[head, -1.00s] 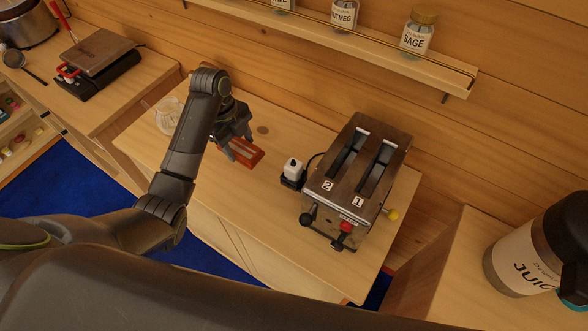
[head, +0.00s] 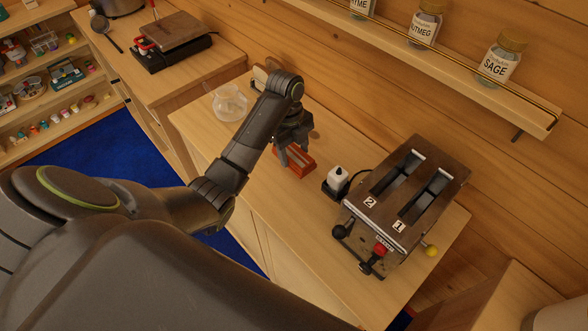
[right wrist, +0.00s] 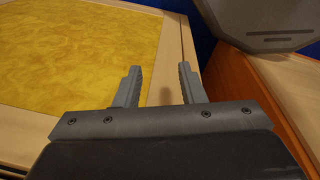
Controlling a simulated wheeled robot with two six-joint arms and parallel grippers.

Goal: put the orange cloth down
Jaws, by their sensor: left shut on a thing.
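The orange cloth (head: 299,168) is a small folded orange-red piece with a pale stripe, at the wooden counter (head: 262,190) in the head view. My left gripper (head: 291,158) points down and is shut on the cloth. The fingers hide part of it, and I cannot tell whether its underside touches the counter. My right gripper (right wrist: 156,88) shows in the right wrist view with its two fingers apart and nothing between them.
A two-slot toaster (head: 405,200) stands right of the cloth, with a small white-topped item (head: 339,177) beside it. A glass jar (head: 229,102) stands to the left. A spice shelf (head: 450,60) runs along the wall. A yellow surface (right wrist: 75,55) lies near my right gripper.

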